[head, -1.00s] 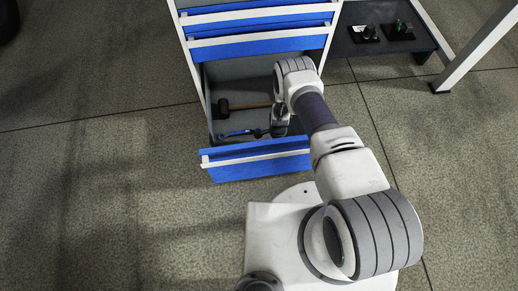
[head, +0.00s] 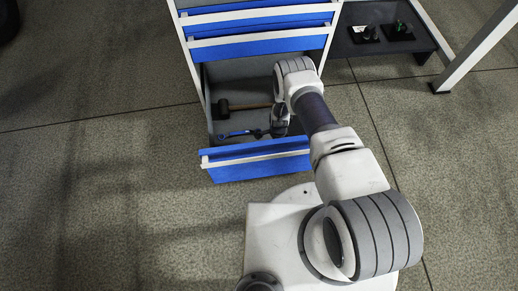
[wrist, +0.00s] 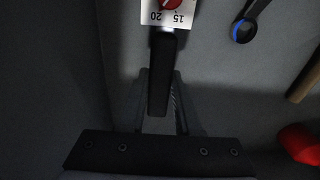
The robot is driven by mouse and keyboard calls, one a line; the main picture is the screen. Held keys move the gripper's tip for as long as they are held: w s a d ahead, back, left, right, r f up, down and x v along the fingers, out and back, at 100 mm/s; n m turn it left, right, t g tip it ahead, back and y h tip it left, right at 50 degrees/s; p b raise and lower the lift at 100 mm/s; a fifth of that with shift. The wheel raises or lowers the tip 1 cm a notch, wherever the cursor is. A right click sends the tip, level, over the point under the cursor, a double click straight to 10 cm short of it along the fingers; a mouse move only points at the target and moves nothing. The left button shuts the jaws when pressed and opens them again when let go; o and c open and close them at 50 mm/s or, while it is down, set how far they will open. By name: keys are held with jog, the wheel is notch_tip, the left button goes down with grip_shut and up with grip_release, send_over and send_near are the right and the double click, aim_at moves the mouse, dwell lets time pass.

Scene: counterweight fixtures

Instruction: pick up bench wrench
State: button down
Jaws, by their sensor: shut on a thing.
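The bench wrench, which I take to be the black-handled tool (wrist: 160,75) with a white scale plate and red pointer, lies between my fingers in the wrist view. My gripper (wrist: 160,78) is shut on its handle. Its far end runs out of the top of the wrist view. In the head view my gripper (head: 279,130) is low inside the open bottom drawer (head: 258,166), partly hidden by my arm. Blue and dark tools (head: 238,133) lie just left of it there; I cannot tell them apart clearly.
A mallet (head: 224,107) with a wooden handle lies further back in the drawer. A dark tool with a blue ring (wrist: 243,31) and a red object (wrist: 299,142) are to the right in the wrist view. Shut drawers (head: 258,42) rise above. A dark shelf (head: 382,46) stands right.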

jog(key=shift+r, duration=0.15)
jog(key=shift+r+p, duration=0.3)
jog(key=shift+p, duration=0.4)
jog(key=r, duration=0.1)
jog(key=r+p, duration=0.1)
jog(key=r, duration=0.1)
jog(key=r+p, duration=0.1)
jog(key=shift+w+d+r, duration=0.15)
jog(key=shift+w+r, duration=0.15)
jog(key=shift+w, duration=0.05)
jog(key=w+d+r, duration=0.5)
jog(key=w+r, duration=0.1)
jog(key=w, duration=0.3)
jog(key=shift+w+d, duration=0.2)
jog(key=shift+w, duration=0.05)
jog(key=c, duration=1.3)
grip_release()
grip_shut()
